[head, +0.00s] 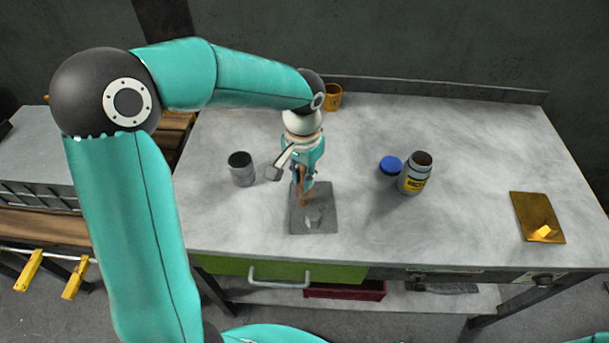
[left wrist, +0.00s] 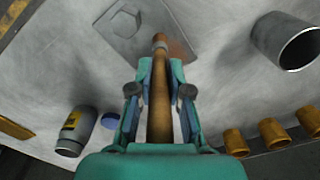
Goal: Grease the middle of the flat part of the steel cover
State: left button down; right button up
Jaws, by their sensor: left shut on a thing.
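The steel cover (head: 327,226) is a grey plate flat on the bench, with a raised part near its front; in the left wrist view the plate (left wrist: 150,45) shows a raised hexagonal shape. My left gripper (head: 302,184) is above the plate's back half, shut on a brush with a brown handle (left wrist: 159,105). The brush points down at the flat part beside the raised shape. Whether its tip touches is unclear. The plate has a brownish tint by the tip; I cannot tell grease from reflection. My right gripper is out of view.
An open grey can (head: 243,175) stands left of the plate. A yellow-labelled open jar (head: 413,183) and a blue lid (head: 390,165) are to the right. A brass plate (head: 530,208) with a yellow block lies far right.

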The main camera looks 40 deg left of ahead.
pick_arm(q)
jog(key=shift+w+f+b, duration=0.1)
jog(key=shift+f+b, duration=0.2)
jog(key=shift+f, duration=0.05)
jog(key=shift+d, duration=0.1)
dwell(0.4)
jog(key=shift+s+d+r, duration=0.1)
jog(key=shift+s+d, duration=0.1)
jog(key=shift+s, duration=0.15)
jog(key=shift+w+a, duration=0.55)
jog(key=shift+w, duration=0.15)
jog(key=shift+s+d+b, duration=0.3)
jog(key=shift+s+d, duration=0.25)
jog(key=shift+s, duration=0.15)
jog(key=shift+w+a, duration=0.1)
